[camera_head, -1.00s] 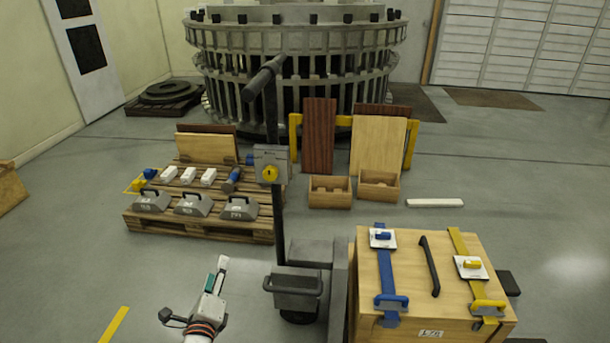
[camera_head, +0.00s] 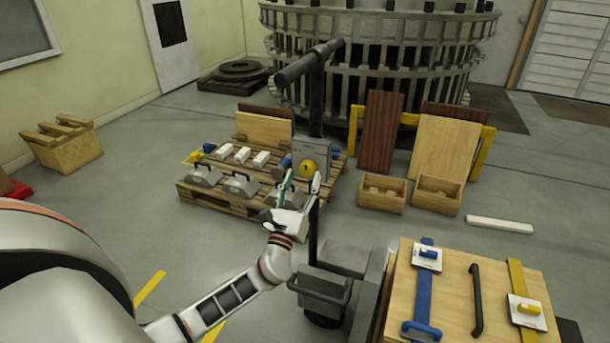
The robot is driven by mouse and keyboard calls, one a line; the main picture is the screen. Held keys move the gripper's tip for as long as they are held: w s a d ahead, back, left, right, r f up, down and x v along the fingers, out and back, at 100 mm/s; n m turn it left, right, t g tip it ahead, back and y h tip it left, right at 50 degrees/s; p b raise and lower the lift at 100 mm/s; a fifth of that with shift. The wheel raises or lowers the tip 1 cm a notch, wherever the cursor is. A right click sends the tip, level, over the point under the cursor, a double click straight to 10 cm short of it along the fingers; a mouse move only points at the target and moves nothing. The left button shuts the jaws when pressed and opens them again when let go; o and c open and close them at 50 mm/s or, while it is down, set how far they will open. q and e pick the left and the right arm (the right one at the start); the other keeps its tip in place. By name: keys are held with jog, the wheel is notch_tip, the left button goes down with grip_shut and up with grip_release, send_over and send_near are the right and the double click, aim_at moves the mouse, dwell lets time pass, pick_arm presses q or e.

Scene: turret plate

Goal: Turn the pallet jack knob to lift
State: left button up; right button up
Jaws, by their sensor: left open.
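The yellow knob (camera_head: 308,168) sits on the front of a grey box (camera_head: 325,155) beside the dark upright post of the pallet jack handle (camera_head: 316,100), whose thick bar is at the top. My left arm comes in from the left. My left gripper (camera_head: 302,181) is open and empty, its fingers pointing up just below the knob in the picture. The gap in depth between the fingertips and the knob is hard to judge. The gripper covers part of the box's lower front and the pallet's right end. My right gripper is not in view.
A wooden pallet (camera_head: 222,198) carries grey weights, white blocks and a board (camera_head: 264,128). A dark post (camera_head: 313,235) and cart stand right of my forearm. A wooden crate (camera_head: 450,290) with blue and yellow straps is at the lower right. Open floor lies left of the pallet.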

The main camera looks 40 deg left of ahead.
pick_arm(q)
jog(key=shift+x, duration=1)
jog(key=shift+c, duration=0.4)
jog(key=c, duration=1)
jog(key=shift+f, duration=0.1)
